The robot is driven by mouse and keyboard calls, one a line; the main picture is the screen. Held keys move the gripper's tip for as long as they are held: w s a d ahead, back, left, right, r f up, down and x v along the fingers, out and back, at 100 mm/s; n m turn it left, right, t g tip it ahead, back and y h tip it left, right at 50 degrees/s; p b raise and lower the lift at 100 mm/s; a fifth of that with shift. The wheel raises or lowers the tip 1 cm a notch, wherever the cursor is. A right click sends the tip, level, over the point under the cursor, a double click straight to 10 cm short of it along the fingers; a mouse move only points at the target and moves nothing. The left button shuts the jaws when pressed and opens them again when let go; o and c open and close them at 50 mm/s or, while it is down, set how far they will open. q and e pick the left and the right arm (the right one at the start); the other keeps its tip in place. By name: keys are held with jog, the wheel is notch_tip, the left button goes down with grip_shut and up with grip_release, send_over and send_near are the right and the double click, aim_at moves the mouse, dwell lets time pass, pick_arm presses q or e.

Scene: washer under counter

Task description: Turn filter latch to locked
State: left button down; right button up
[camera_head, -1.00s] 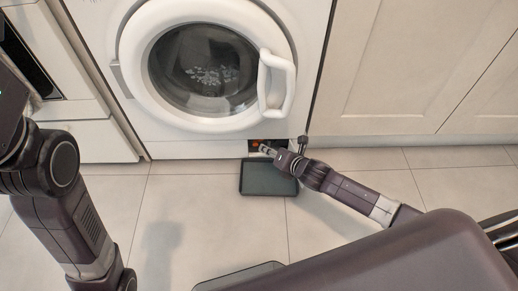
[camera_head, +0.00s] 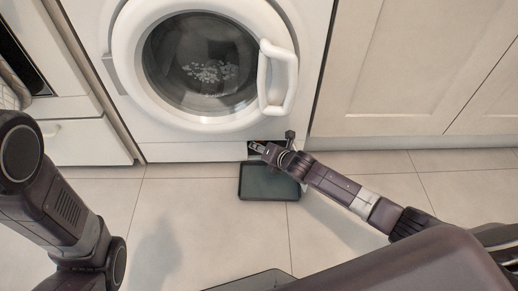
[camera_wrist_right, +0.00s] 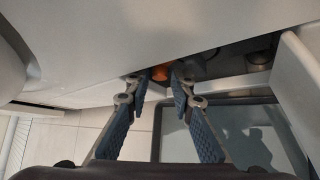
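The washer (camera_head: 180,150) has a small dark opening low on its front right. In the right wrist view an orange part (camera_wrist_right: 160,73) shows inside this opening (camera_wrist_right: 215,65), and a brownish round part (camera_wrist_right: 260,57) sits farther right. I cannot tell which is the filter latch or how it is turned. My right gripper (camera_head: 256,148) is at the opening, hiding most of it in the head view. In the wrist view its fingers (camera_wrist_right: 158,77) are apart, with the orange part seen between the tips; contact is unclear. My left gripper is out of view.
A dark shallow tray (camera_head: 245,195) lies on the floor just below the opening, under my right gripper. The washer's round door (camera_head: 125,70) with a white handle (camera_head: 290,80) is shut above. Cabinets (camera_head: 390,70) stand at right. The tiled floor is otherwise mostly clear.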

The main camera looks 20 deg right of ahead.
jog(key=shift+c, duration=0.4)
grip_shut()
jog(key=shift+d+f+m+y, duration=0.15)
jog(key=shift+m+y, duration=0.15)
jog(key=shift+y, duration=0.2)
jog(key=shift+s+f+m+t+y, duration=0.1)
jog(key=shift+m+t+y, duration=0.3)
jog(key=shift+t+y, duration=0.1)
